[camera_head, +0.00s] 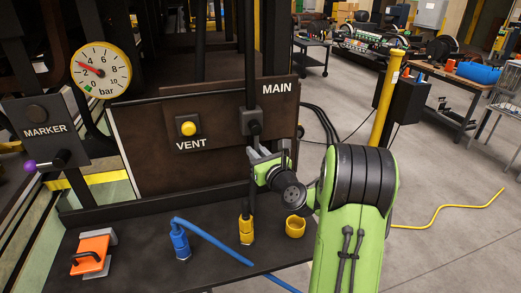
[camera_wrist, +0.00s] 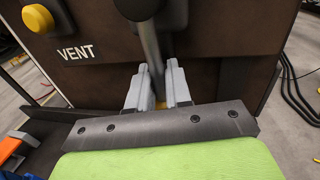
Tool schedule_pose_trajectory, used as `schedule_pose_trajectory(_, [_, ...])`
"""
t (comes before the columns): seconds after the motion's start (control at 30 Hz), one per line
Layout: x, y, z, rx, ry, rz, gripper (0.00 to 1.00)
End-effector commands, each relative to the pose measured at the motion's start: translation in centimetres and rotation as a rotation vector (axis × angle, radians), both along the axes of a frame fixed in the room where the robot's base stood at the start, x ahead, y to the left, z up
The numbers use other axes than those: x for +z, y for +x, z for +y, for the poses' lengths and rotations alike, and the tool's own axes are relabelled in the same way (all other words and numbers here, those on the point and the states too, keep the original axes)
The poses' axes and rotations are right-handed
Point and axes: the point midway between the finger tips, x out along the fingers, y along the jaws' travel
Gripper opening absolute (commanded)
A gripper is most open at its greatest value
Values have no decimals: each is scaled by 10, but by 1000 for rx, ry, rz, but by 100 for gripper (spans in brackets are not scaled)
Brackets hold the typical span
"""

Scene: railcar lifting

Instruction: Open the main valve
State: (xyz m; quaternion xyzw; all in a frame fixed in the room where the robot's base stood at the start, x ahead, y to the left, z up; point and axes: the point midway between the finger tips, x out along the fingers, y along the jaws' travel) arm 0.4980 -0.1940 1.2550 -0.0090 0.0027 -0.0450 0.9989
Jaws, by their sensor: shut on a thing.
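The main valve (camera_head: 251,122) is a dark block on the brown panel below the MAIN label, fed by a vertical black pipe. Its dark lever (camera_wrist: 149,45) hangs downward from the hub (camera_wrist: 135,7) at the top of the wrist view. My gripper (camera_head: 266,153) is at the lever, below the valve body. In the wrist view my gripper's grey fingers (camera_wrist: 155,85) stand on either side of the lever and are shut on it. The lever's lower end is partly hidden by the fingers and the gripper's body.
The yellow VENT button (camera_head: 188,128) is left of the valve. A gauge (camera_head: 101,70) reads low, near 3 bar. A purple-tipped MARKER lever (camera_head: 48,162) is at far left. Below are an orange clamp (camera_head: 92,250), a blue hose fitting (camera_head: 180,243) and yellow fittings (camera_head: 246,230).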

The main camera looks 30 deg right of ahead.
Motion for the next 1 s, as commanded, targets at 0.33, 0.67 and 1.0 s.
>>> schedule_pose_trajectory(0.33, [0, 1, 3, 2, 37, -11, 0])
schedule_pose_trajectory(0.67, [0, 1, 4, 3, 36, -11, 30])
schedule_pose_trajectory(1.0, [0, -2, 3, 0, 33, -11, 35])
